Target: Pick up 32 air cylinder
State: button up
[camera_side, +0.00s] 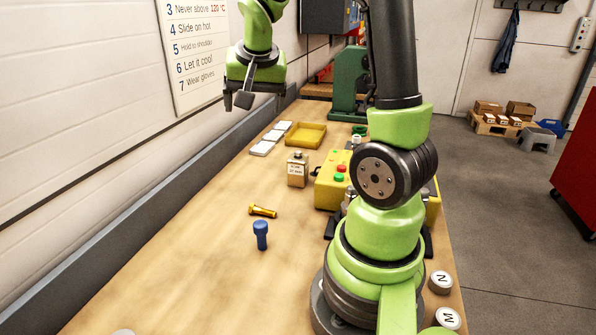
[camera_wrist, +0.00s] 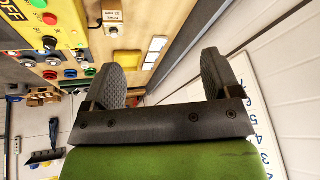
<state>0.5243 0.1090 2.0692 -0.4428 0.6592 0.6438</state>
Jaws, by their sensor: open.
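My gripper (camera_side: 238,97) is high at the upper left of the side view, above the bench and close to the wall. In the wrist view my gripper (camera_wrist: 167,72) has its two dark ribbed fingers apart with nothing between them. I cannot tell for sure which thing is the 32 air cylinder. A blue round-headed peg (camera_side: 261,235) stands upright on the bench. A gold pin (camera_side: 262,211) lies just behind it. A small labelled block (camera_side: 297,169) stands farther back; it also shows in the wrist view (camera_wrist: 112,17), its label too small to read. My gripper touches none of them.
A yellow control box (camera_side: 331,185) with red and green buttons stands right of the block. A yellow tray (camera_side: 306,134) and white tiles (camera_side: 263,148) lie behind, with a green machine (camera_side: 346,85) at the back. The bench's (camera_side: 190,270) front left is mostly clear. A wall edges the left.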

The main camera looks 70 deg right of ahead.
aim_at(297, 154)
jog(key=s+d+f+m+g, duration=0.1)
jog(key=d+f, duration=0.4)
jog(key=s+d+f+m+g, duration=0.1)
jog(key=d+f+m, duration=0.1)
jog(key=d+f, duration=0.3)
jog(key=s+d+f+m+g, duration=0.1)
jog(key=d+f, duration=0.4)
jog(key=shift+s+d+f+m+h, duration=0.2)
jog(key=shift+d+m+h, duration=0.1)
jog(key=shift+d+m, duration=0.1)
jog(key=shift+x, duration=3.1)
jog(key=shift+w, duration=0.1)
jog(key=shift+c, duration=0.2)
jog(key=c, duration=1.3)
